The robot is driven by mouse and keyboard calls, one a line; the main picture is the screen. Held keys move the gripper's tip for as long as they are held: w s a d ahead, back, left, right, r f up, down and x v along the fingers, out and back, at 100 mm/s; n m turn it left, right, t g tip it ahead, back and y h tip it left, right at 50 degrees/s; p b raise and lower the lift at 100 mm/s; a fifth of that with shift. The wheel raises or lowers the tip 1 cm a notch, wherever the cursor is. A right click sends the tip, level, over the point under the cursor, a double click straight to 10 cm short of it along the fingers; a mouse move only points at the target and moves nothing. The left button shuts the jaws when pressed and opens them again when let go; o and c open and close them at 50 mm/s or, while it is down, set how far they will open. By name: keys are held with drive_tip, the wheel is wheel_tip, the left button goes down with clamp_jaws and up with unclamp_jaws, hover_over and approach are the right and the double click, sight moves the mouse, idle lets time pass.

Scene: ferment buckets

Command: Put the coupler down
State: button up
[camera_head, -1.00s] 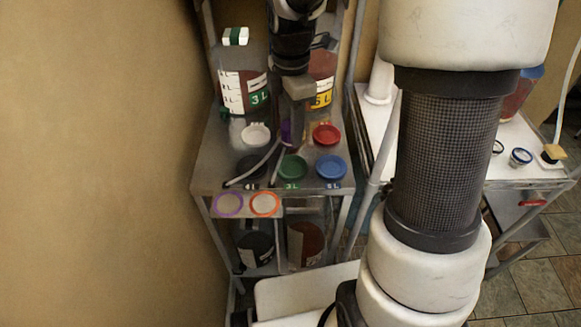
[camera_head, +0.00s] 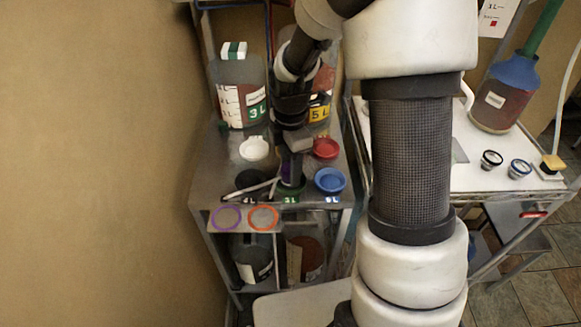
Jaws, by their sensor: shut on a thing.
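My gripper (camera_head: 293,150) points down over the steel cart, shut on a small dark piece with a purple part, which I take to be the coupler (camera_head: 287,168). The coupler looks upright, its lower end at the green dish (camera_head: 291,189) marked 3 L. I cannot tell whether it touches the dish. Pale hoses (camera_head: 246,190) run from near it to the left across the black dish (camera_head: 250,180). My gripper hides part of the coupler.
A blue dish (camera_head: 330,180) is close on the right, with a red dish (camera_head: 326,148) and a white dish (camera_head: 254,148) behind. A 3 L jug (camera_head: 240,92) and a 5 L jug (camera_head: 320,107) stand behind. Purple (camera_head: 227,217) and orange (camera_head: 263,217) rings are at the cart's front.

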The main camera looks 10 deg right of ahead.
drive_tip(key=o, duration=1.2)
drive_tip(key=shift+f, duration=0.15)
drive_tip(key=shift+c, duration=0.2)
